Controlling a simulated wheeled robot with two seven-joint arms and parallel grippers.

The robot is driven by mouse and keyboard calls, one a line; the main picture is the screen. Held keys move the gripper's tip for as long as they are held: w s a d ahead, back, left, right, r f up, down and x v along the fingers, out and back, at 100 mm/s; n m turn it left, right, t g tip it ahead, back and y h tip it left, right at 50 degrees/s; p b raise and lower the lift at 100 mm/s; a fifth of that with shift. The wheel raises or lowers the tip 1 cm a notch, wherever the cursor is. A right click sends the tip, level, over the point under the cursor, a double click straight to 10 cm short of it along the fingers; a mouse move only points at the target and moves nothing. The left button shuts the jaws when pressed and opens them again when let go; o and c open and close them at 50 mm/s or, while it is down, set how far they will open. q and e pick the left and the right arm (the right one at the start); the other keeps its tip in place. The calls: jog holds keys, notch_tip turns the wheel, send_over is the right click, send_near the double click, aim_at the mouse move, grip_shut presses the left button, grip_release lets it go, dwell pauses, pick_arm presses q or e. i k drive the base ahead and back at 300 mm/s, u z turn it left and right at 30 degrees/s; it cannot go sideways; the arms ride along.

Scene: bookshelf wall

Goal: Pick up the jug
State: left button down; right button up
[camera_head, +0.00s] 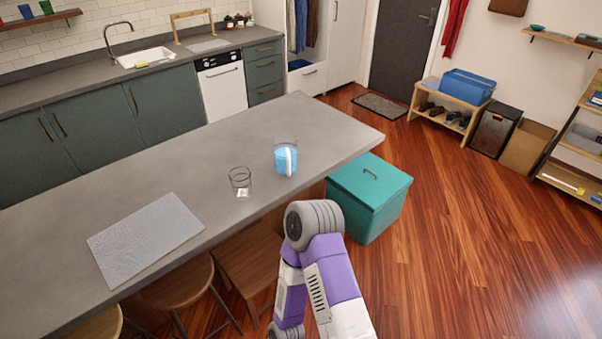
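The jug (285,159) is a clear vessel with blue contents and a pale vertical strip on its side, perhaps its handle. It stands upright on the grey counter (255,125) near its front edge, towards the right end. A purple and white arm of mine is in the lower middle of the head view, in front of the counter and below the jug. Neither of my grippers shows in this view. Nothing is seen touching the jug.
An empty clear glass (240,181) stands left of the jug. A grey mat (146,238) lies further left. Stools (178,292) stand under the counter's front edge. A teal lidded box (369,197) stands on the floor right of the counter. Wooden floor lies open on the right.

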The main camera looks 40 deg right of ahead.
aim_at(285, 142)
jog(key=k, duration=0.25)
jog(key=z, duration=0.95)
